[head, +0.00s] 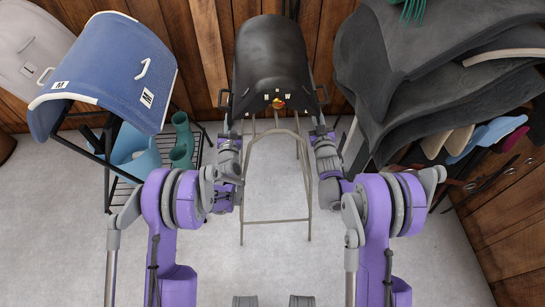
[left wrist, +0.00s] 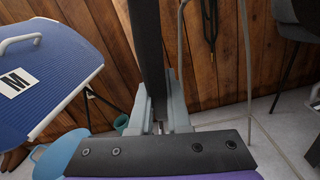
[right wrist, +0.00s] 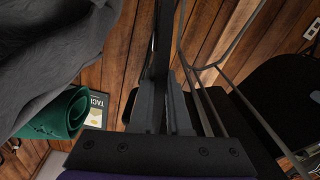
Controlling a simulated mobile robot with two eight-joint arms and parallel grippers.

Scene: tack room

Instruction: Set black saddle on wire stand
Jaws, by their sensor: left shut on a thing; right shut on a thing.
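The black saddle (head: 272,55) is at the top middle of the head view, with a small coloured badge on its near edge and a loop handle on each side. The wire stand (head: 276,220), a thin beige metal frame, stands on the floor below and in front of it. The saddle hides the stand's top, so I cannot tell whether they touch. My left gripper (head: 231,126) is shut on the saddle's left side; its fingers also show in the left wrist view (left wrist: 160,118). My right gripper (head: 321,128) is shut on its right side; its fingers show in the right wrist view (right wrist: 163,112).
A blue saddle pad (head: 105,70) lies on a rack at the left, with teal boots (head: 182,140) on a wire shelf. Grey pads (head: 440,65) are stacked at the right, close to my right arm. A wooden wall (head: 205,50) stands behind. The floor (head: 275,260) around the stand is clear.

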